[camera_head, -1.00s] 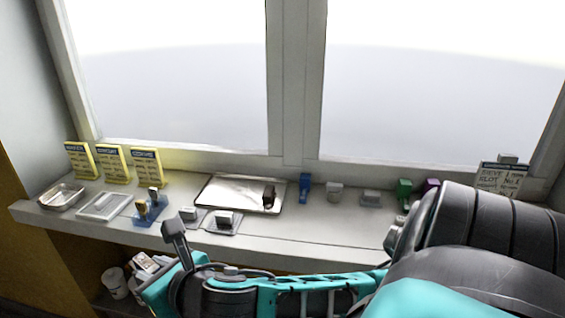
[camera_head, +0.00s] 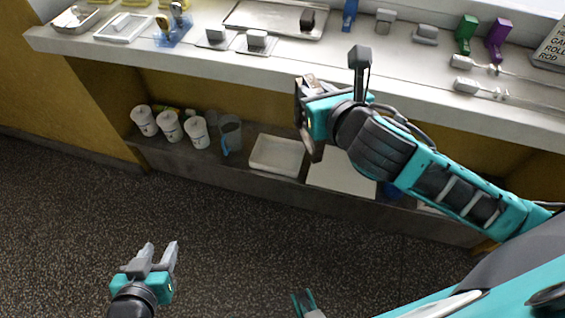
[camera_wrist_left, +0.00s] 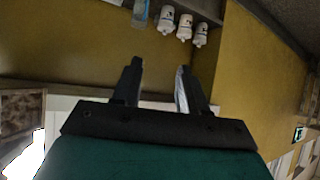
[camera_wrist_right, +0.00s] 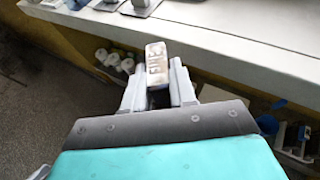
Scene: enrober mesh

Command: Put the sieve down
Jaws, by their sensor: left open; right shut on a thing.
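My right gripper (camera_wrist_right: 157,88) is shut on a small pale block with dark lettering, seemingly the handle of the sieve (camera_wrist_right: 156,62). The rest of the sieve is hidden below it, and I see no mesh. My left gripper (camera_head: 158,254) is open and empty, low over the floor, well away from the counter. Its two spread fingers show in the left wrist view (camera_wrist_left: 157,88).
The counter (camera_head: 150,52) carries a baking tray (camera_head: 236,20), small grey blocks (camera_head: 425,33), a green holder (camera_head: 466,32), a purple holder (camera_head: 498,40) and rods (camera_head: 478,88). Below, a shelf holds white tubs (camera_head: 170,127) and a white tray (camera_head: 277,155). Bare counter lies right of centre.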

